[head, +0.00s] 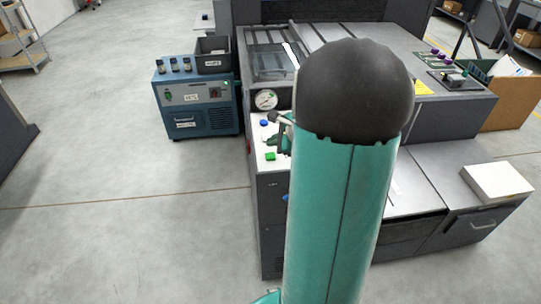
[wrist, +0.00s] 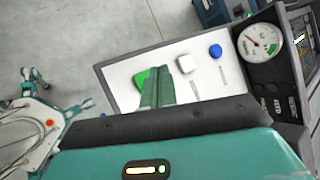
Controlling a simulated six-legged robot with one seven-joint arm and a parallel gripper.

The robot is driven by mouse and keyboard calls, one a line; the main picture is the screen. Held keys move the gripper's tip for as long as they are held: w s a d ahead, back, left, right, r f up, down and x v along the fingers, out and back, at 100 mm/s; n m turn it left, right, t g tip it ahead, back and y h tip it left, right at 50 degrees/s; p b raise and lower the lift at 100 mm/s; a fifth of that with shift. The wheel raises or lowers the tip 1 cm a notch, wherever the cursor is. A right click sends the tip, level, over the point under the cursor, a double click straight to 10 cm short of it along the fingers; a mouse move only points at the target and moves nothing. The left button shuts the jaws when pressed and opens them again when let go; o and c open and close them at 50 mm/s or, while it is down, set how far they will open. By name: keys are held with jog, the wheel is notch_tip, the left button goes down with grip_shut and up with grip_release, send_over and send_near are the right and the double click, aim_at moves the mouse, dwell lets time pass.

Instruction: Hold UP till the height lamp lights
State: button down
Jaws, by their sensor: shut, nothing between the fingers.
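A white button panel (wrist: 125,88) on the press shows in the wrist view. It carries a green button (wrist: 142,78), a white button (wrist: 184,64) and a blue button (wrist: 215,51). Their labels are too small to read, so I cannot tell which is UP. My gripper (wrist: 162,84) is shut and empty. Its teal fingers overlap the green button and hide part of it; I cannot tell whether they touch. In the head view, the blue button (head: 265,122) and green button (head: 270,156) show left of my arm. I cannot identify a lit height lamp.
A round gauge (wrist: 259,41) sits beside the panel, also seen in the head view (head: 265,99). A blue unit (head: 197,108) with a dark bin (head: 212,55) stands left of the press. My arm hides much of the press (head: 272,225).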

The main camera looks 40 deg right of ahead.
aim_at(274, 157)
jog(key=shift+f, duration=1.25)
dwell(1.1)
jog(key=shift+f, duration=0.4)
